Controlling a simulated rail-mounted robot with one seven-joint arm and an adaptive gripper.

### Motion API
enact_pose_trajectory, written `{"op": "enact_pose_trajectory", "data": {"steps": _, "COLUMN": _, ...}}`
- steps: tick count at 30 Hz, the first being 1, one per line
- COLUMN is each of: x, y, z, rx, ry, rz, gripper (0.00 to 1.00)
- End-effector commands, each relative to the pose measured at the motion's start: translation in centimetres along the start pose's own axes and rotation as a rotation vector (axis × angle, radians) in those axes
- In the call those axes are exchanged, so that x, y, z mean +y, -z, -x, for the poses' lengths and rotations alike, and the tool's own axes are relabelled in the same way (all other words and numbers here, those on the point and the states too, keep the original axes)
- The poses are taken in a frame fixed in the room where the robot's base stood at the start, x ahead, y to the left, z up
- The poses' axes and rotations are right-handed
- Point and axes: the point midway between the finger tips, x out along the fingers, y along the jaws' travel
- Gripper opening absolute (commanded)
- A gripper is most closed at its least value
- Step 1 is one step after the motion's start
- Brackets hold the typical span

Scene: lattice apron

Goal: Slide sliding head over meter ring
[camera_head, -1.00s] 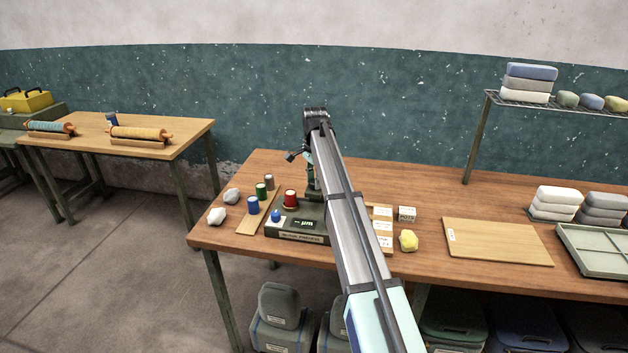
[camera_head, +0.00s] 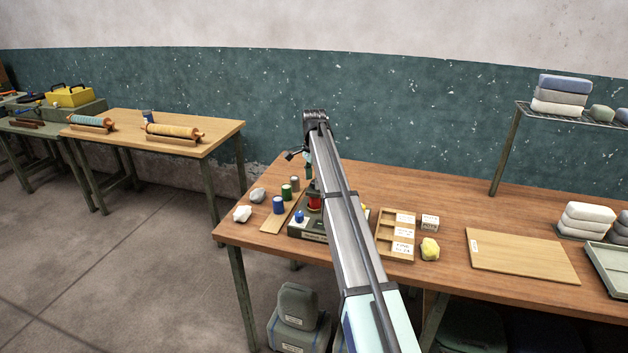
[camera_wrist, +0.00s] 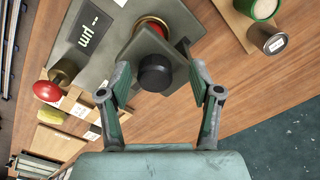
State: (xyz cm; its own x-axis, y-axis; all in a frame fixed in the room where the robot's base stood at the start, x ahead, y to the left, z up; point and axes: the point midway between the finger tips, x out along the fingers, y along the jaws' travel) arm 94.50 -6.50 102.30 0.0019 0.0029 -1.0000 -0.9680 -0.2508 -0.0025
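The meter (camera_head: 312,237) is a dark green box on the wooden table, partly hidden behind my arm in the head view. The wrist view shows its grey body (camera_wrist: 112,62) with a small "µm" display. A red ring (camera_wrist: 152,24) shows at the top of the wrist view, partly covered by a dark block with a black round knob (camera_wrist: 155,73), which looks like the sliding head. My gripper (camera_wrist: 159,82) is open, with one finger on each side of the knob. Whether the fingers touch it I cannot tell. In the head view the fingertips are hidden.
Several small cans, including a blue one (camera_head: 278,205), stand on a wooden strip left of the meter, beside pale lumps (camera_head: 242,214). A compartment tray (camera_head: 383,246), a yellow lump (camera_head: 430,249) and a board (camera_head: 520,256) lie to the right. A red ball (camera_wrist: 47,91) shows in the wrist view.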

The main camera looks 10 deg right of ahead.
Motion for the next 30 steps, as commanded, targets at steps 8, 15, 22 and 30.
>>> {"op": "enact_pose_trajectory", "data": {"steps": 8, "x": 0.1, "y": 0.1, "z": 0.3, "rx": 0.002, "ry": -0.002, "rz": -0.001, "gripper": 0.64}}
{"op": "enact_pose_trajectory", "data": {"steps": 15, "x": 0.0, "y": 0.2, "z": 3.2, "rx": 0.003, "ry": 0.000, "rz": -0.001, "gripper": 0.64}}
{"op": "enact_pose_trajectory", "data": {"steps": 22, "x": -0.1, "y": 0.1, "z": 7.7, "rx": 0.002, "ry": 0.000, "rz": -0.001, "gripper": 0.64}}
{"op": "enact_pose_trajectory", "data": {"steps": 30, "x": 0.0, "y": 0.0, "z": 11.3, "rx": 0.001, "ry": 0.000, "rz": 0.000, "gripper": 0.64}}
